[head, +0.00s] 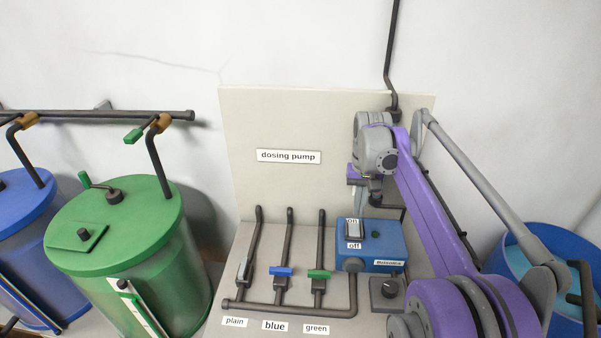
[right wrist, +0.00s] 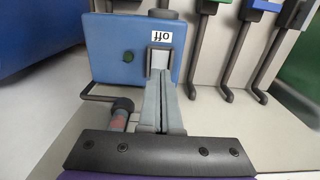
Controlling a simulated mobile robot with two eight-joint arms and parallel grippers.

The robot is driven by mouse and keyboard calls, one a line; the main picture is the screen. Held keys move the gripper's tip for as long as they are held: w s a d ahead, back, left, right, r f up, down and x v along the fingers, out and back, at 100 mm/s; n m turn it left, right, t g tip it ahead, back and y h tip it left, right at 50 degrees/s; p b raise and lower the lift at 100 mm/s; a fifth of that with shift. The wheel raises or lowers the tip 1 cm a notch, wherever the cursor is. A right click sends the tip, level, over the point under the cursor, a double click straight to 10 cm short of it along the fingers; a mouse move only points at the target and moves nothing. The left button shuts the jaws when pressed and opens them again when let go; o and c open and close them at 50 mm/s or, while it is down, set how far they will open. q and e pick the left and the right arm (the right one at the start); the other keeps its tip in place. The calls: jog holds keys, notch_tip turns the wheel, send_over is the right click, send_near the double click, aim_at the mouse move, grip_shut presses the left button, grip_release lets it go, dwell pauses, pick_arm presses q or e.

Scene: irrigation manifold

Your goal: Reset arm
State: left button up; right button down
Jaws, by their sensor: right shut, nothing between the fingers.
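My right gripper (head: 360,203) is shut and empty, pointing down over the blue dosing pump box (head: 381,238). In the right wrist view its closed fingers (right wrist: 160,80) reach over the pump's face and hide most of the rocker switch. In the head view the switch (head: 353,231) shows between the "on" and "off" labels. I cannot tell whether the fingertips touch it. A dark green round lamp or button (head: 376,234) sits beside the switch. My left gripper is not in view.
Plain valve's grey handle (head: 245,268) lies along its pipe; the blue (head: 282,271) and green (head: 319,274) handles lie across theirs. Green (head: 140,225) and blue (head: 22,205) tanks stand left, a blue tub (head: 562,245) right. An upright panel (head: 300,190) stands behind.

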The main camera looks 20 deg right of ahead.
jog(key=s+a+f+n+t, duration=0.2)
jog(key=s+a+f, duration=0.2)
jog(key=s+a, duration=0.2)
jog(key=s+a+f+n+t, duration=0.2)
jog(key=s+a+f, duration=0.2)
jog(key=s+a, duration=0.2)
jog(key=s+a+f+n+t, duration=0.1)
jog(key=s+a+f, duration=0.3)
jog(key=s+a, duration=0.2)
jog(key=shift+s+a+f+n+t, duration=0.1)
jog(key=shift+s+a+n+t, duration=0.1)
jog(key=shift+a, duration=0.4)
jog(key=shift+s+a+f+n+t, duration=0.1)
jog(key=shift+a+n+t, duration=0.1)
jog(key=shift+a, duration=0.4)
jog(key=shift+r, duration=0.1)
